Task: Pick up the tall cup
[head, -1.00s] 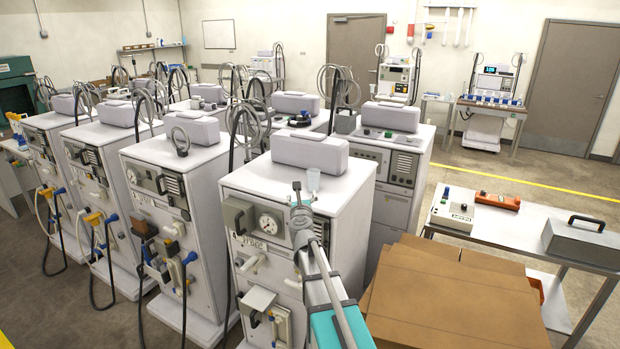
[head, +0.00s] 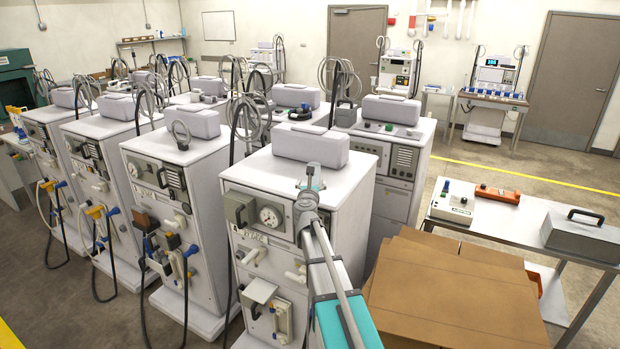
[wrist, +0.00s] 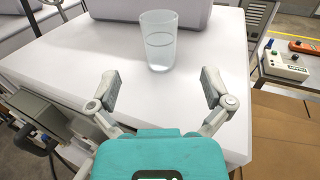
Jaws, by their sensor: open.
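The tall cup (wrist: 158,42) is clear and stands upright on the white top of the nearest machine (wrist: 75,58). In the wrist view it is at the top centre, beyond my fingertips and between their lines. My gripper (wrist: 161,87) is open and empty, its two fingers spread on either side of bare white top, short of the cup and apart from it. In the head view my gripper (head: 310,184) is over the front part of the machine's top and largely hides the cup.
A grey-white box (head: 310,149) sits on the same top just behind the cup. Other machines with hoses stand to the left and behind. Cardboard boxes (head: 450,290) and a table with a grey case (head: 580,237) are at right.

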